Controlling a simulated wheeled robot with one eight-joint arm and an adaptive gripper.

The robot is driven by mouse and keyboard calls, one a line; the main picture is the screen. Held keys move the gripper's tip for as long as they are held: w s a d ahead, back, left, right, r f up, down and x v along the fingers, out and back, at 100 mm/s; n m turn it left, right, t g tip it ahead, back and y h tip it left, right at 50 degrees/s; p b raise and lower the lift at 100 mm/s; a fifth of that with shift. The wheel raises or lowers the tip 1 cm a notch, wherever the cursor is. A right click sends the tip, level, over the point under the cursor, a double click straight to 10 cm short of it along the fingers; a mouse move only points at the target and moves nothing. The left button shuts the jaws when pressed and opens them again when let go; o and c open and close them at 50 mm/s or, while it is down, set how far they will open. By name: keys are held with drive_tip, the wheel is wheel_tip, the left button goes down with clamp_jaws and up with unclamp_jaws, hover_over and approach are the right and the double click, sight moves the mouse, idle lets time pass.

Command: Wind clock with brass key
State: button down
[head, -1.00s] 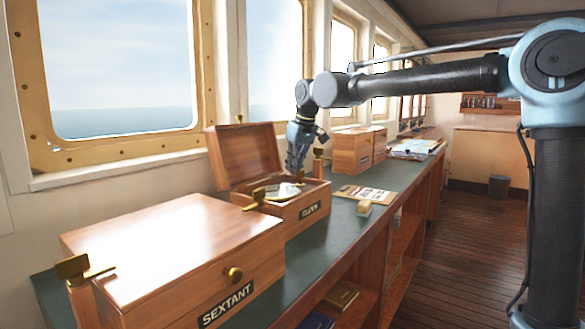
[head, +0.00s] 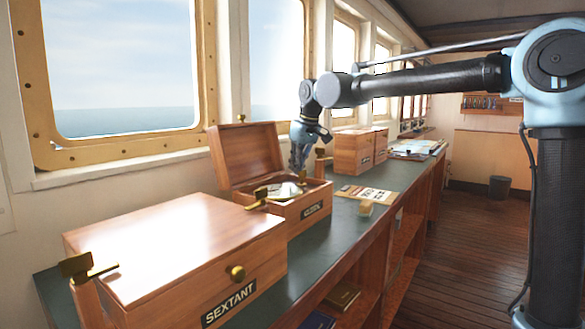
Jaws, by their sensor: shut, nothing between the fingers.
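The clock box (head: 308,205) is an open wooden box on the counter, its lid (head: 245,155) tilted back toward the window wall. A pale round clock face (head: 282,190) shows partly inside. My gripper (head: 299,168) points down over the back right part of the open box. It is shut with nothing seen held, and its tips are small and hard to make out. A small brass-coloured piece (head: 302,175) shows by the fingertips; I cannot tell whether it is the key.
A closed sextant box (head: 175,250) stands in front on the green counter (head: 325,240). Brass latches on wooden posts stand at the boxes' corners. More wooden boxes (head: 354,152) stand behind. A booklet (head: 365,193) and a small wooden block (head: 366,208) lie to the right.

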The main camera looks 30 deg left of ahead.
drive_tip(key=shift+w+d+f, duration=0.15)
drive_tip(key=shift+w+d, duration=0.25)
drive_tip(key=shift+w, duration=0.1)
drive_tip(key=a, duration=0.4)
drive_tip(key=shift+w+r, duration=0.35)
drive_tip(key=v, duration=0.8)
drive_tip(key=shift+r, duration=0.45)
drive_tip(key=c, duration=2)
unclamp_jaws()
drive_tip(key=shift+s+r, duration=0.1)
drive_tip(key=shift+r, duration=0.15)
drive_tip(key=o, duration=0.8)
drive_tip(key=shift+s+d+r, duration=0.2)
drive_tip(key=shift+d+r, duration=0.15)
drive_tip(key=shift+d, duration=0.2)
drive_tip(key=shift+s+d+r, duration=0.15)
drive_tip(key=shift+d+r, duration=0.25)
drive_tip(key=shift+d, duration=0.1)
drive_tip(key=shift+o, duration=0.2)
drive_tip(key=s+d+r, duration=0.3)
drive_tip(key=d+r, duration=0.1)
drive_tip(key=d, duration=0.3)
drive_tip(key=x, duration=1.7)
drive_tip(key=shift+w+a, duration=0.2)
drive_tip(key=shift+w, duration=0.15)
